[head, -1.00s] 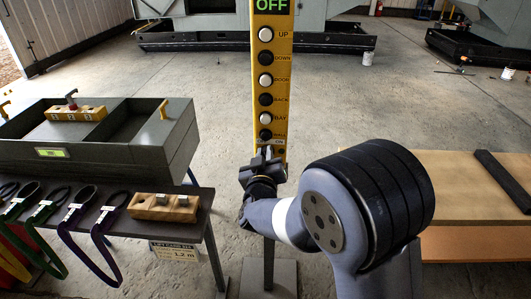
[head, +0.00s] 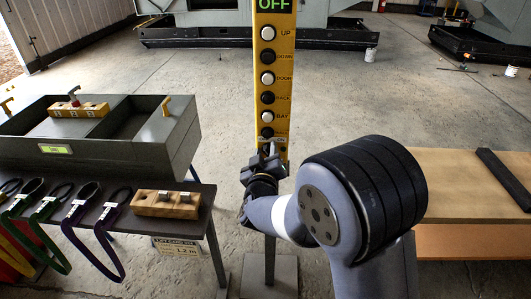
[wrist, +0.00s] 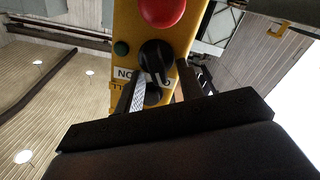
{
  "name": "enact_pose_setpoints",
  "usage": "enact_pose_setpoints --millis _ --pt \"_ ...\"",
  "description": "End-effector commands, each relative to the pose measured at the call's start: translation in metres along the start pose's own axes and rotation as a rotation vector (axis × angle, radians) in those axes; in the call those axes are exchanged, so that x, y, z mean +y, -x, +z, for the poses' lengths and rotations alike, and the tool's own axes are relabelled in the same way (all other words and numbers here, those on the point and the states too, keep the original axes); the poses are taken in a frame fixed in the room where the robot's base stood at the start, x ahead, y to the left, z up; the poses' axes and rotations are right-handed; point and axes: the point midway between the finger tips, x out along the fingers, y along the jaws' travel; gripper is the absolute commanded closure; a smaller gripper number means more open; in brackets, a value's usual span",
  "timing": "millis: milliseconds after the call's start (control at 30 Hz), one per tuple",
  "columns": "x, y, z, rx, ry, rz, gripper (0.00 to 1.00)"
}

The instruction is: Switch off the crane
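The yellow crane control post (head: 274,98) stands upright in the middle of the head view. Its display at the top (head: 274,5) reads OFF in green letters. Below is a column of black and white buttons with labels such as UP and DOWN. My gripper (head: 264,160) is at the post's lower end. In the wrist view its two fingers (wrist: 158,84) stand apart, near either side of the knob; contact cannot be told.
A bench at left bears a grey tray (head: 172,145), a wooden block (head: 165,204) and several coloured straps (head: 97,240). A wooden table (head: 450,185) with a dark bar (head: 503,180) is at right. The concrete floor behind the post is mostly clear.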

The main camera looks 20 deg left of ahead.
Motion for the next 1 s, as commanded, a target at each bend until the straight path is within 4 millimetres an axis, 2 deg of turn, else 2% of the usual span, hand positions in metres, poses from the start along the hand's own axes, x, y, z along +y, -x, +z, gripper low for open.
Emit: enact_pose_setpoints --millis 133,267,500,700,833,1000 --pt "0.0 0.002 0.0 0.0 0.0 0.0 0.64" --pt "-0.001 0.016 0.001 0.001 0.0 -0.002 0.64" --pt "-0.002 0.064 0.001 0.002 0.0 -0.003 0.64" --pt "-0.001 0.096 0.0 0.001 -0.001 -0.002 0.64" --pt "-0.001 0.106 0.0 0.001 0.0 -0.001 0.64" --pt "0.0 0.108 0.0 0.0 0.0 0.0 0.64"
